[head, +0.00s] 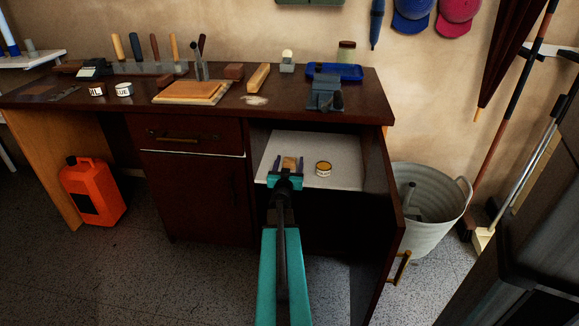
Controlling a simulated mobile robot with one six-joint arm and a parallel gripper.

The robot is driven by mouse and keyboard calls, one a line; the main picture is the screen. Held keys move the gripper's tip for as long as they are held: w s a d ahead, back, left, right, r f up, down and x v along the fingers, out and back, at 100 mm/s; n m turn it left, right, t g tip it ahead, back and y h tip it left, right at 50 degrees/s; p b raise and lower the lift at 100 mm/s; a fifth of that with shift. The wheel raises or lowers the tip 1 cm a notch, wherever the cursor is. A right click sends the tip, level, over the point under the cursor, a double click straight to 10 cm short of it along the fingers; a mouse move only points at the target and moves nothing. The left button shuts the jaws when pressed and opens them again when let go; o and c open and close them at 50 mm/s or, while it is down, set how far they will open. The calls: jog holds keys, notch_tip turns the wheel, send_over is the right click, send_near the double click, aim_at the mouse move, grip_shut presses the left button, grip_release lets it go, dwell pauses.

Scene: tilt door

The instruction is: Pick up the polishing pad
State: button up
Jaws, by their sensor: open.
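A small tan, block-like thing, apparently the polishing pad (290,162), lies on the pale shelf (325,147) inside the open cabinet. My gripper (289,165) reaches into the cabinet from the front, with its teal body just in front of the pad. Its two dark fingers are spread, one to each side of the pad in the picture. I cannot tell whether they touch it. The pad's near lower part is hidden behind the gripper.
A round yellow-rimmed tin (323,169) stands on the shelf right of my gripper. The cabinet door (385,215) hangs open on the right. The desktop (215,78) above holds tools. A metal bucket (430,210) stands beyond the door.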

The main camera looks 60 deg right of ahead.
aim_at(291, 157)
jog(key=shift+d, duration=0.15)
jog(key=shift+w+d+f+b, duration=0.1)
jog(key=shift+w+d+b, duration=0.2)
jog(key=shift+d, duration=0.25)
jog(key=shift+b+x, duration=0.65)
jog(key=shift+x, duration=1.2)
jog(key=c, duration=1.3)
jog(key=shift+r, duration=0.25)
